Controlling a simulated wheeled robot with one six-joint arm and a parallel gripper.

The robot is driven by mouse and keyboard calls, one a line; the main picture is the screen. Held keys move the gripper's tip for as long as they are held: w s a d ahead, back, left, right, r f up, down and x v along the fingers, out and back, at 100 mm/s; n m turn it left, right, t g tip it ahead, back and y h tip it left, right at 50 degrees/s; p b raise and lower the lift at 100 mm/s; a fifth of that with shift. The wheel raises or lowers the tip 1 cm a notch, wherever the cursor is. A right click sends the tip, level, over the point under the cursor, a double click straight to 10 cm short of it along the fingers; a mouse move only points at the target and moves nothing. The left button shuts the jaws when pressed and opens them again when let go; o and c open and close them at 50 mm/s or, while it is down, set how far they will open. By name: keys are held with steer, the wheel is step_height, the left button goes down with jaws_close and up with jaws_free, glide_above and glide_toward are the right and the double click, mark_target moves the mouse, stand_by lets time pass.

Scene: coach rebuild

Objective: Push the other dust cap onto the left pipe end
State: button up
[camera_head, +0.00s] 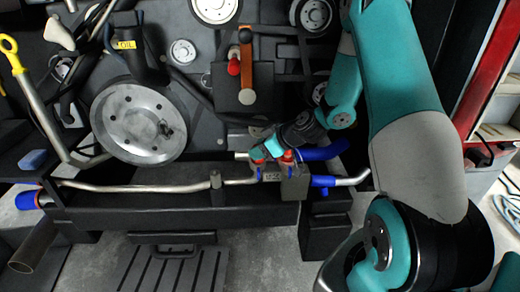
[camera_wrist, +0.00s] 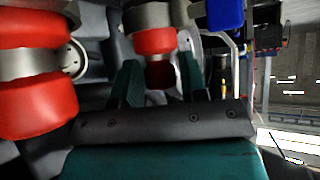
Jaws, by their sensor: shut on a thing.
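In the head view my gripper (camera_head: 266,151) is at the dark fitting block (camera_head: 295,187), with its teal fingers around the left red dust cap (camera_head: 257,158). A second red cap (camera_head: 287,157) sits on the right side of the block's top. In the wrist view my gripper (camera_wrist: 161,82) is shut on a dark red part between its fingers, in line with a red cap (camera_wrist: 155,41) and a grey metal end above it. The other red cap (camera_wrist: 38,105) stands at the left, beside a silver band. Whether the held cap is seated is hidden.
A silver pipe (camera_head: 140,187) runs left along a dark ledge. A blue hose (camera_head: 325,151) and a blue-sleeved pipe (camera_head: 323,181) lie right of the block.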

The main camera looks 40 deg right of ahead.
steer(key=shift+f+b, duration=0.55)
steer(key=shift+b, duration=0.05)
steer(key=o, duration=0.9)
steer(key=shift+c, duration=1.3)
steer(key=shift+o, duration=1.8)
steer(key=shift+s+d+r, duration=0.2)
steer(key=shift+s+r, duration=0.05)
steer(key=shift+r, duration=0.05)
steer(key=p+v, duration=0.1)
steer(key=v, duration=0.6)
steer(key=shift+p, duration=0.4)
steer(key=shift+s+r, duration=0.1)
steer(key=p+v, duration=0.1)
steer(key=v, duration=1.6)
